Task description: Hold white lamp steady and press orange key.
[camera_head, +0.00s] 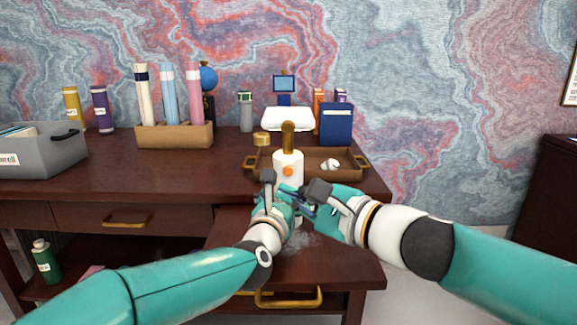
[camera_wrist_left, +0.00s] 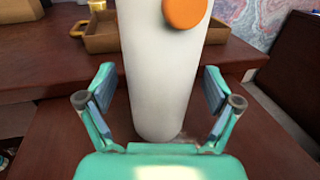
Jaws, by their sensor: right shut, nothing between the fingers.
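The white lamp (camera_head: 287,158) stands upright near the desk's front, with a brass top (camera_head: 288,135). Its round orange key (camera_head: 288,171) faces me and is uncovered. In the left wrist view the white body (camera_wrist_left: 160,80) rises between my left fingers, with the orange key (camera_wrist_left: 185,12) high up. My left gripper (camera_wrist_left: 160,92) is open around the lamp, with a gap showing on each side. In the head view my left gripper (camera_head: 277,190) is in front of the lamp's lower part and hides its base. My right gripper (camera_head: 296,197) is shut and empty, just below and right of the key.
A wooden tray (camera_head: 353,173) with a small white object lies behind the lamp. A pen-like rack (camera_head: 175,135) with three tubes stands left, and a grey bin (camera_head: 50,150) further left. A blue box (camera_head: 337,125) stands behind the tray. The desktop left of the lamp is clear.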

